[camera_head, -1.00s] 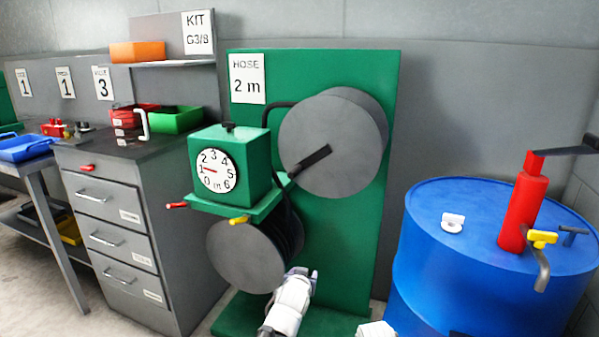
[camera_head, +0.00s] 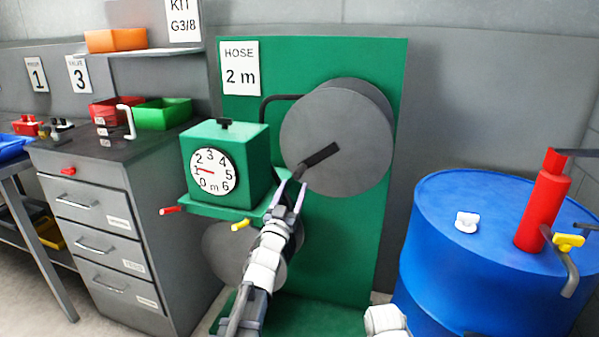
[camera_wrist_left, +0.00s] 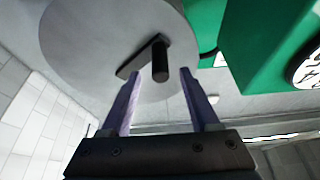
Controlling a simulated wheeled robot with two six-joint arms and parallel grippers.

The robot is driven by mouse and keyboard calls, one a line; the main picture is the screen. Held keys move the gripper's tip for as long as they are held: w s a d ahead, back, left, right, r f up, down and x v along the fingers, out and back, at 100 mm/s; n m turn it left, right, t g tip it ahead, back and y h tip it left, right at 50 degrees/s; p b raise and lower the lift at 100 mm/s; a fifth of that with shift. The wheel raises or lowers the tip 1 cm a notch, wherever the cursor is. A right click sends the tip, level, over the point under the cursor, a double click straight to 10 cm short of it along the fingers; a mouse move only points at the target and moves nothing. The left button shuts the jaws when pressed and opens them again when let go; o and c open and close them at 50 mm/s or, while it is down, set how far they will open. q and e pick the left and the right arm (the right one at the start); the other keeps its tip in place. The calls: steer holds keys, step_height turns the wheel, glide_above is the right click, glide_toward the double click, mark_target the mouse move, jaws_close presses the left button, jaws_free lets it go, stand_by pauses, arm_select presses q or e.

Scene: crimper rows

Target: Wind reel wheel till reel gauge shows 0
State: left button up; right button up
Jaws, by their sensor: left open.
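The reel wheel is a large grey disc (camera_head: 338,128) on a green panel, with a black crank (camera_head: 320,155) on its face. The wheel also shows in the left wrist view (camera_wrist_left: 85,45). The reel gauge (camera_head: 212,171) is a white dial on a green box; its red needle points near 1. My left gripper (camera_head: 291,188) is open, just below the crank's handle end. In the left wrist view, the black handle (camera_wrist_left: 160,60) stands beyond and between the tips of my open left gripper (camera_wrist_left: 160,80), apparently untouched. My right gripper is out of view.
A second grey drum (camera_head: 228,252) sits below the gauge, partly behind my left arm. Red (camera_head: 171,210) and yellow (camera_head: 240,224) handles stick out under the gauge. A blue barrel (camera_head: 480,250) stands at right, a grey drawer cabinet (camera_head: 110,230) at left.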

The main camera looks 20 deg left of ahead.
mark_target(303, 164)
arm_select(q)
steer(key=p+x, duration=0.2)
steer(key=x, duration=0.4)
steer(key=shift+w+r, duration=0.15)
steer(key=shift+w, duration=0.2)
jaws_close()
stand_by(1.1)
